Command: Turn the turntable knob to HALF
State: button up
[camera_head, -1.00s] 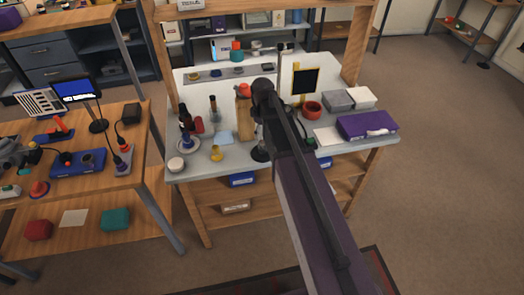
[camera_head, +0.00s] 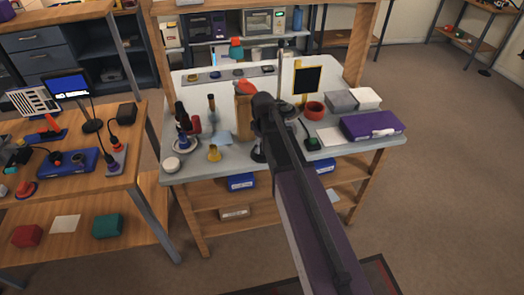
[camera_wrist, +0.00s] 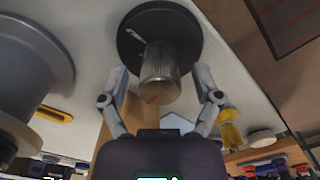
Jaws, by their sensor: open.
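In the wrist view a silver ribbed cylindrical knob (camera_wrist: 160,68) stands out from a dark round disc (camera_wrist: 158,25). A pale pointer-like mark (camera_wrist: 134,36) lies on the disc, and a small red mark shows near the knob's near end. No HALF lettering is readable. My gripper (camera_wrist: 160,80) is open, with one finger on each side of the knob. Gaps seem to show between fingers and knob; I cannot tell whether either touches. In the head view my arm hides the gripper and the knob.
The grey workbench (camera_head: 226,168) holds a yellow item (camera_head: 214,154), a red ring-shaped pot (camera_head: 315,110), a purple case (camera_head: 372,125) and a wooden block (camera_head: 243,116) close to my arm. In the wrist view a large grey cylinder (camera_wrist: 30,65) stands left of my gripper.

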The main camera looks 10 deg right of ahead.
jog(key=shift+f+b, duration=0.3)
jog(key=shift+f, duration=0.25)
grip_shut()
